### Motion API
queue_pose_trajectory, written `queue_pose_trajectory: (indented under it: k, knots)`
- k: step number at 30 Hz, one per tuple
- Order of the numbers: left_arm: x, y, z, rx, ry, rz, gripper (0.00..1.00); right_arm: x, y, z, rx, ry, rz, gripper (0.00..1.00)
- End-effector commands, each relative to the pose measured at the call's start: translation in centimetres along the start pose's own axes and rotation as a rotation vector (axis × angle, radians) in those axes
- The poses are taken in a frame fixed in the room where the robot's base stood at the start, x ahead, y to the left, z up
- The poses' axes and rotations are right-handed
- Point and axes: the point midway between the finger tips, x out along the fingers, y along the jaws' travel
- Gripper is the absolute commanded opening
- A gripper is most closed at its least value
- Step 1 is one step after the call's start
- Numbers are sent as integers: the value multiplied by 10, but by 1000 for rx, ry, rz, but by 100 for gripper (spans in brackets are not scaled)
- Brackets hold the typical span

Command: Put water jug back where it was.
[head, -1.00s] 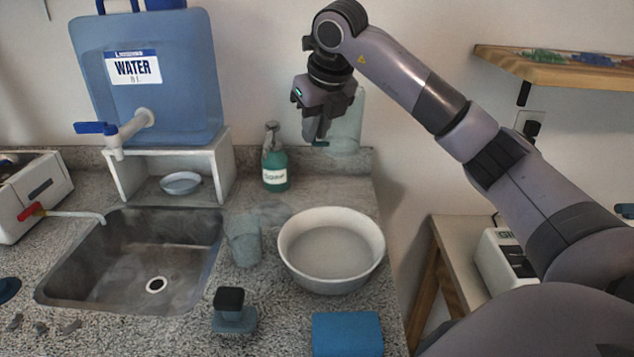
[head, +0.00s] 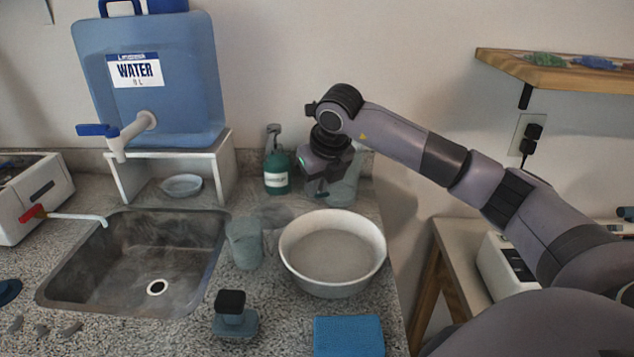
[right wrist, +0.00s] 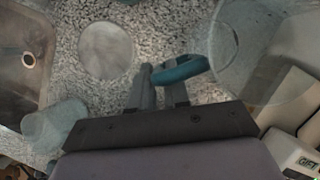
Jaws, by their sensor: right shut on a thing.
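The water jug (head: 345,182) is a clear, see-through vessel at the back right of the counter, behind the white bowl. Its teal handle (right wrist: 182,70) and clear body (right wrist: 245,50) show in the right wrist view. My right gripper (head: 318,185) is shut on the handle, with the jug body beside the fingers; in the right wrist view the fingers (right wrist: 160,88) meet the handle. The jug looks upright, with its base low near the counter top; I cannot tell whether it touches. My left gripper is not in view.
The white bowl (head: 332,252) stands in front of the jug, and a green soap bottle (head: 277,172) stands close to its left. A clear cup (head: 245,243), the sink (head: 140,262) and a blue water tank (head: 150,85) are further left. The counter's right edge is near.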

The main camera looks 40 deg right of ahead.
Motion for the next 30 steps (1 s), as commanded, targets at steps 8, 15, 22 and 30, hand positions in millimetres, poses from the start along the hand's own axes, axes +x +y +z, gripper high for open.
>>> queue_pose_trajectory:
  k: [8, 15, 22, 30]
  knots:
    - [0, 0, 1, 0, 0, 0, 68, 0, 0, 0, 0, 1, 0, 41]
    - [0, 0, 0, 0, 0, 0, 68, -1, 0, 0, -1, 1, 0, 41]
    - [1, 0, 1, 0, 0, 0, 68, -29, 0, 1, -2, -4, 1, 41]
    - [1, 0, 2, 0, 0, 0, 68, -87, 0, 1, -2, -4, 1, 41]
